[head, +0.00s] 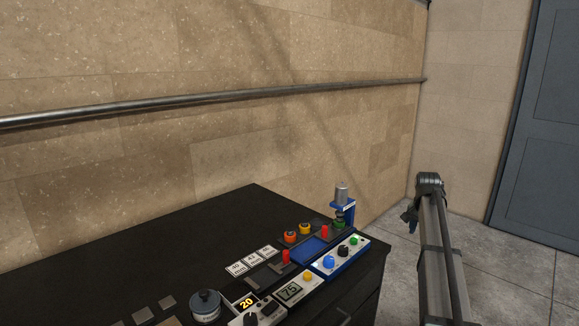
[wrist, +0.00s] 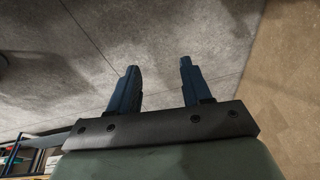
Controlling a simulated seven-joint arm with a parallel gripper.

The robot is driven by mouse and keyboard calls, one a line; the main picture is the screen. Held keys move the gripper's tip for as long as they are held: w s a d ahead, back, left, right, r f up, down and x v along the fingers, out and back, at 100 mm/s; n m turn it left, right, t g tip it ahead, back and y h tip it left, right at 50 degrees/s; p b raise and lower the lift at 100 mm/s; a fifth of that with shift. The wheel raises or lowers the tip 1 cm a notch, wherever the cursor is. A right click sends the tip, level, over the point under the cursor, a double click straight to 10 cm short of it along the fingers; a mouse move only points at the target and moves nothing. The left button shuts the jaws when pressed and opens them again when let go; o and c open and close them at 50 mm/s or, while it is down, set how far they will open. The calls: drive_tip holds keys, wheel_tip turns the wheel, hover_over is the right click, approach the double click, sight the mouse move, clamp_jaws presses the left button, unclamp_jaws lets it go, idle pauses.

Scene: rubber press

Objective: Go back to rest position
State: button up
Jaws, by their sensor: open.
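My gripper (wrist: 157,70) is open in the wrist view, its two dark blue fingers apart with nothing between them. Grey floor tiles show behind the fingers. In the head view my arm rises at the right, beside the black table, and the gripper (head: 411,216) shows small and dark at its upper end, away from everything on the table. The rubber press (head: 342,205), blue with a grey cylinder on top, stands at the table's back right corner.
The black table (head: 190,240) holds a blue control box (head: 340,259) with coloured knobs, small displays, white label cards (head: 251,261) and a round grey container (head: 205,305). A metal rail (head: 220,94) runs along the stone wall. Open floor lies right of the table.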

drive_tip(key=s+a+f+n+g+y, duration=0.15)
drive_tip(key=s+a+f, duration=0.5)
drive_tip(key=f, duration=0.65)
drive_tip(key=s+a+f+n+g, duration=0.15)
drive_tip(key=s+a+f, duration=0.5)
drive_tip(key=f, duration=0.65)
drive_tip(key=s+a+f+n+g, duration=0.15)
drive_tip(key=s+a+f, duration=0.25)
drive_tip(key=s+f, duration=0.7)
drive_tip(key=s+a+f+n+g, duration=0.1)
drive_tip(key=s+f, duration=0.5)
drive_tip(key=s, duration=0.6)
drive_tip(key=s+a+f+n+g, duration=0.2)
drive_tip(key=s+a+f, duration=0.4)
drive_tip(key=s, duration=0.6)
drive_tip(key=s+a+f+n+g, duration=0.1)
drive_tip(key=s+f, duration=0.5)
drive_tip(key=s, duration=0.6)
drive_tip(key=shift+a+f+n+g, duration=0.15)
drive_tip(key=shift+a+n+g, duration=0.2)
drive_tip(key=shift+a+n, duration=0.7)
drive_tip(key=shift+a, duration=0.15)
drive_tip(key=shift+c, duration=0.5)
